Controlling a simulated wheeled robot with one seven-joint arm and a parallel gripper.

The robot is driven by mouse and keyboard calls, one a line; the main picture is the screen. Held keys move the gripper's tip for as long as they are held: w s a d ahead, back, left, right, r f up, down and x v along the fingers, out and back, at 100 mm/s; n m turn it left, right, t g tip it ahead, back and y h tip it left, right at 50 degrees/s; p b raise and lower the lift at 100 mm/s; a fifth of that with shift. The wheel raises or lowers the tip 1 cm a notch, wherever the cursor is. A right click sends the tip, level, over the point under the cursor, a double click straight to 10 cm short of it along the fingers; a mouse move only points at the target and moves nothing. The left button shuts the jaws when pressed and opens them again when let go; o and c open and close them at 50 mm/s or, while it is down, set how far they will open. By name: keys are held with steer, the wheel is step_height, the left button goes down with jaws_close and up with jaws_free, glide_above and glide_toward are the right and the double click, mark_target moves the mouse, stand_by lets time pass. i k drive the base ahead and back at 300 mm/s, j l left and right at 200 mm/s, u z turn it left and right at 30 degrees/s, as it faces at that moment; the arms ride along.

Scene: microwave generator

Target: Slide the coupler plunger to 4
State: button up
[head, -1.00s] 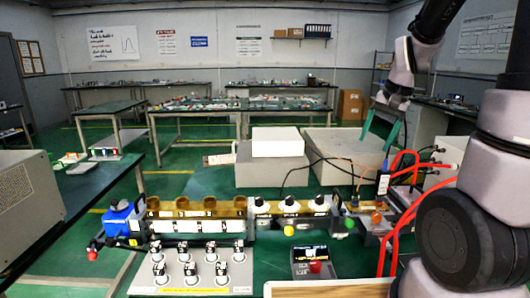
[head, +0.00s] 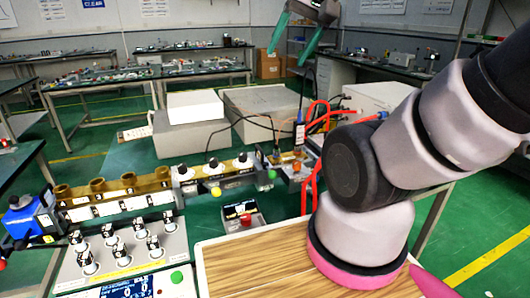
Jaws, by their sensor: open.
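A microwave bench runs across the left and middle of the head view, with a blue unit (head: 22,218) at its left end. Its brass section (head: 112,186) carries several round brass posts. To the right stand three white knobs with dark tops, among them the middle knob (head: 212,166). A yellow knob (head: 215,191) and a green knob (head: 272,174) are on the front side. I cannot tell which part is the coupler plunger, and no scale is readable. My gripper (head: 287,56) has two teal fingers spread apart, pointing down. It is empty, raised high and beyond the bench, touching nothing.
A panel with several black-and-white switches (head: 125,245) stands in front of the bench. Red cables (head: 316,125) loop at the bench's right end. A wooden top (head: 245,265) is nearest.

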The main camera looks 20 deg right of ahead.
mark_target(314, 197)
steer(key=z, duration=0.7)
